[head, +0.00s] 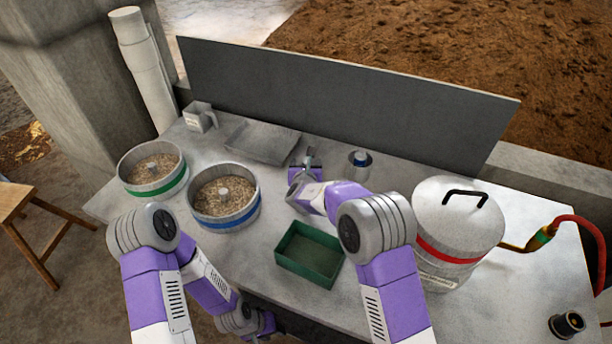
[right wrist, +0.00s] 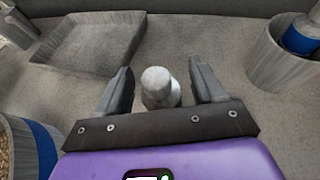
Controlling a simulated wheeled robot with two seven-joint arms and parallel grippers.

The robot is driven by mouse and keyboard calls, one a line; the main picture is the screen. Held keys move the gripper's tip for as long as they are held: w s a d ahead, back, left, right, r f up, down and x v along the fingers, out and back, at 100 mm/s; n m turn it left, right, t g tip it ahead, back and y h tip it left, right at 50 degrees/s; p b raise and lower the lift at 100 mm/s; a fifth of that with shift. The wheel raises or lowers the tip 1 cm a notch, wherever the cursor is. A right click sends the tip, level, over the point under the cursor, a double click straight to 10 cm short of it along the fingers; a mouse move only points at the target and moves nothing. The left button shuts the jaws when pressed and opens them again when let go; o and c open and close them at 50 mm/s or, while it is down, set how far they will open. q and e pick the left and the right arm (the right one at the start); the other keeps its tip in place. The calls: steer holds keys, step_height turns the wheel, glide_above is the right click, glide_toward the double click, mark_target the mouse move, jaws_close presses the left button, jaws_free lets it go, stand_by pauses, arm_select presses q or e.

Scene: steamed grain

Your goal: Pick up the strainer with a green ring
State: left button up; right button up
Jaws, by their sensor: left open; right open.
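The strainer with a green ring (head: 160,189) stands upright on the left of the table in the head view. It holds grain around a central post. A similar strainer with a blue ring (head: 228,223) stands to its right; its edge shows in the right wrist view (right wrist: 42,150). My left gripper (head: 266,326) is low at the table's front edge, apart from both strainers; its fingertips are hard to make out. My right gripper (right wrist: 162,88) is open over the middle of the table, away from the green-ring strainer. A small pale knobbed object (right wrist: 158,86) shows between its fingers.
A grey tray (head: 262,143) and a white square jug (head: 200,117) stand behind the strainers. A green bin (head: 309,254), a cup with a blue-topped item (head: 360,163) and a lidded pot with a red band (head: 455,225) stand to the right. A grey panel (head: 340,105) closes the back.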

steer(key=shift+w, duration=0.2)
steer(key=shift+c, duration=0.5)
steer(key=c, duration=1)
steer(key=shift+c, duration=0.2)
steer(key=shift+r, duration=0.4)
steer(key=r+p, duration=0.1)
steer(key=r, duration=0.2)
steer(key=shift+s+a+p, duration=0.15)
steer(key=shift+s+p, duration=0.05)
steer(key=shift+p, duration=0.2)
steer(key=s+a+b, duration=0.2)
steer(key=s+a, duration=0.1)
steer(key=s, duration=0.5)
steer(key=s+a+b, duration=0.2)
steer(key=s+a, duration=0.1)
steer(key=s, duration=0.5)
steer(key=shift+s+a+f, duration=0.15)
steer(key=shift+a, duration=0.15)
